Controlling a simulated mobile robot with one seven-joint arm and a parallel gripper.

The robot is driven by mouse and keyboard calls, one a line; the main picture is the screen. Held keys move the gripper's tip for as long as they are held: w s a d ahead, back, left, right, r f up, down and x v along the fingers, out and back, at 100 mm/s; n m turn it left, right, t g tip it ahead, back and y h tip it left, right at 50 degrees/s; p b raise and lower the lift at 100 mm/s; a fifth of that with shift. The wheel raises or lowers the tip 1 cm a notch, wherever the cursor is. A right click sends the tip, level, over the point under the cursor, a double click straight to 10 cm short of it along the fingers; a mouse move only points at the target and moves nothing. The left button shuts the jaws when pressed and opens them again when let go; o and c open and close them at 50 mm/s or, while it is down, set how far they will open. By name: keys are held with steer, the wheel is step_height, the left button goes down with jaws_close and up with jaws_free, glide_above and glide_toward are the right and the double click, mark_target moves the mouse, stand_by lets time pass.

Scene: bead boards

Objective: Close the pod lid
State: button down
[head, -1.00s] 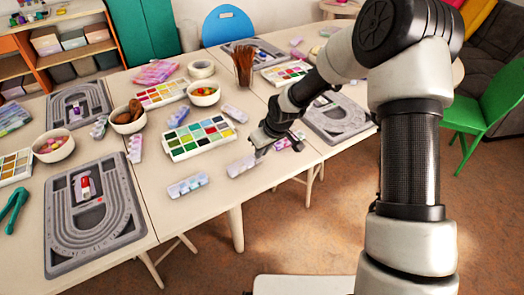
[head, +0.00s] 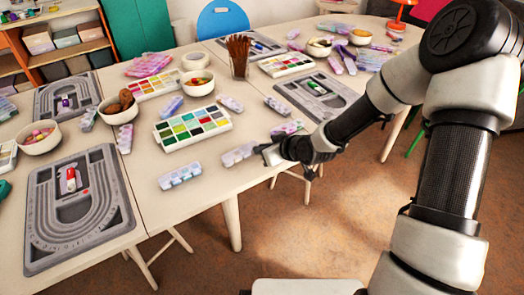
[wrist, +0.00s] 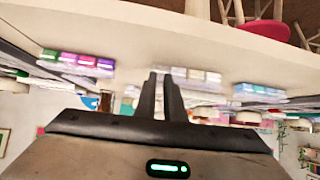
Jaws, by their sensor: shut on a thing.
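The pod (head: 238,153) is a pale lilac bead box with a row of small compartments, lying near the front edge of the white table. My gripper (head: 264,151) reaches in low from the right, nearly level, with its fingertips at the pod's right end. In the wrist view my gripper's two dark fingers (wrist: 164,95) are close together with a thin gap. A pod with pale coloured compartments (wrist: 195,76) shows just beyond them. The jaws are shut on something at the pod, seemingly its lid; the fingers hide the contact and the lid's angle.
Another pod (head: 181,178) lies to the left, and one (head: 287,128) lies behind my gripper. A paint-like bead palette (head: 192,128) and grey bead boards (head: 77,208) stand around. The floor in front is clear.

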stand_by(0.3)
steer(key=c, duration=1.8)
jaws_free()
steer(key=shift+f, duration=0.1)
steer(key=p+v, duration=0.6)
steer(key=v, duration=1.1)
steer(key=shift+s+d+f, duration=0.1)
steer(key=shift+s+d, duration=0.15)
